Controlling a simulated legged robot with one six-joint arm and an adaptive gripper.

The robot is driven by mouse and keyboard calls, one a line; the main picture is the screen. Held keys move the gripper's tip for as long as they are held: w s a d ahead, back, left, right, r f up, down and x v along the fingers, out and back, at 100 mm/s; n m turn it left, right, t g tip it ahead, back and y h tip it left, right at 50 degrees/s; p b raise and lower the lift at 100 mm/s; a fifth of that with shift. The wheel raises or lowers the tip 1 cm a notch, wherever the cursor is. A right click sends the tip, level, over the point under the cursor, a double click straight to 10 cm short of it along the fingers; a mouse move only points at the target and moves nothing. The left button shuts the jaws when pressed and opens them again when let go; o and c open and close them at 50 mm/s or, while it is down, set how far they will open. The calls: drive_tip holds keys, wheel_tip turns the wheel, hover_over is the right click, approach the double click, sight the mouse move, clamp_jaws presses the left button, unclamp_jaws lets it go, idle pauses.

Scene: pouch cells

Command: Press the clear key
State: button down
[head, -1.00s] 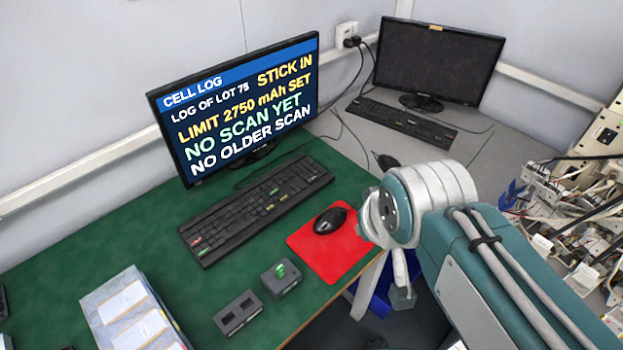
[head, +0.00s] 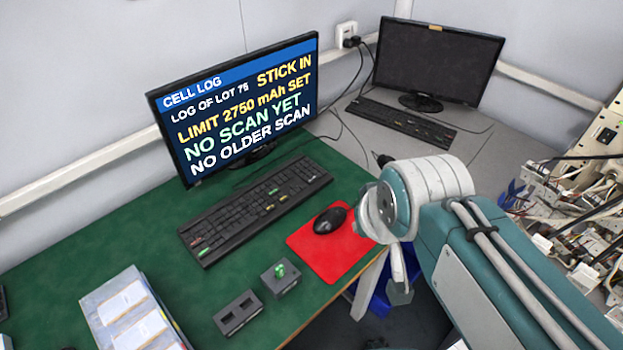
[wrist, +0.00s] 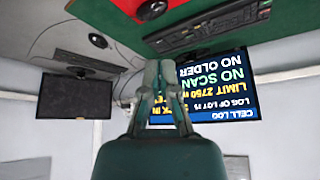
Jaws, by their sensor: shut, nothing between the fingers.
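The black keyboard (head: 255,208) lies on the green mat in front of the lit monitor. It has a few coloured keys: reddish and green ones at its near left end, yellow and green ones towards the right. Their labels are too small to read, so I cannot tell which is the clear key. The lit monitor (head: 240,105) shows a cell log with "STICK IN" and "LIMIT 2750 mAh SET". My gripper (wrist: 165,64) is shut and empty in the wrist view, in front of the upside-down monitor. The keyboard also shows there (wrist: 205,28), apart from the fingers.
A black mouse (head: 330,220) sits on a red pad (head: 310,258) right of the keyboard. A dark monitor (head: 438,60) stands at the back right.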

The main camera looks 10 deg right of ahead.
drive_tip(key=w+a+y, duration=0.3)
drive_tip(key=w, duration=0.6)
drive_tip(key=m+t+y, duration=0.2)
hover_over(312, 180)
wheel_tip(312, 180, down, 16)
drive_tip(key=shift+d, duration=0.15)
drive_tip(key=shift+f, duration=0.15)
drive_tip(key=shift+f, duration=4.25)
drive_tip(key=shift+f, duration=0.15)
drive_tip(key=shift+f, duration=0.2)
